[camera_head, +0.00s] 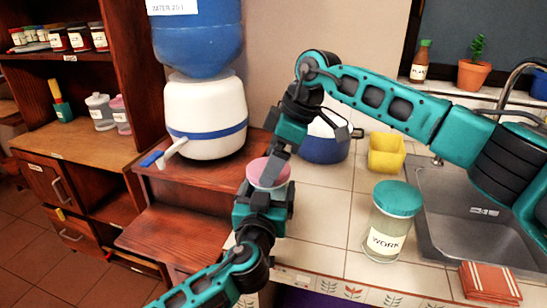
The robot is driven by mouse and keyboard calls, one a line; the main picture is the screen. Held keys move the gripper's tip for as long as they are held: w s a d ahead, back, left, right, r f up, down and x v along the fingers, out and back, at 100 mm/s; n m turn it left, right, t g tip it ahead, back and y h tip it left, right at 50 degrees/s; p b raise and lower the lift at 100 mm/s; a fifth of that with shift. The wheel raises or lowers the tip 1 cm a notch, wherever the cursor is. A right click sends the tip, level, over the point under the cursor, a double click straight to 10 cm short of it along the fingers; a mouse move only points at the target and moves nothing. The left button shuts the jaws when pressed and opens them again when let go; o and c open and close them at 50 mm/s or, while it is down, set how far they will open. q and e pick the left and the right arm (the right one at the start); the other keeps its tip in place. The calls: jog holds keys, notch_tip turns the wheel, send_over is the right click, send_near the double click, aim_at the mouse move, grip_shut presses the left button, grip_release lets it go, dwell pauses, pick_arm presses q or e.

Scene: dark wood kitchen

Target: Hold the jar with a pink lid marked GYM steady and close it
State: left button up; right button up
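The jar's pink lid (262,177) shows near the middle of the head view, at the left end of the tiled counter. The body below the lid is mostly hidden by my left gripper, and no GYM label is visible. My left gripper (265,190) comes up from below, with its dark fingers on both sides of the jar just under the lid; it appears shut on the jar. My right gripper (273,172) reaches down from above, its fingertips at the lid and covering part of it. Its opening and whether it touches the lid cannot be told.
A WORK jar with a teal lid (398,199) stands right of my grippers, before the sink (480,215). A yellow container (386,153) and a blue-and-white pot (325,148) are behind. A water dispenser (205,115) stands at the left. Bare tiles lie around the WORK jar.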

jog(key=shift+m+t, duration=0.5)
jog(key=shift+m, duration=0.7)
jog(key=o, duration=0.7)
jog(key=shift+s, duration=0.1)
jog(key=shift+r, duration=0.1)
jog(key=shift+r, duration=2.15)
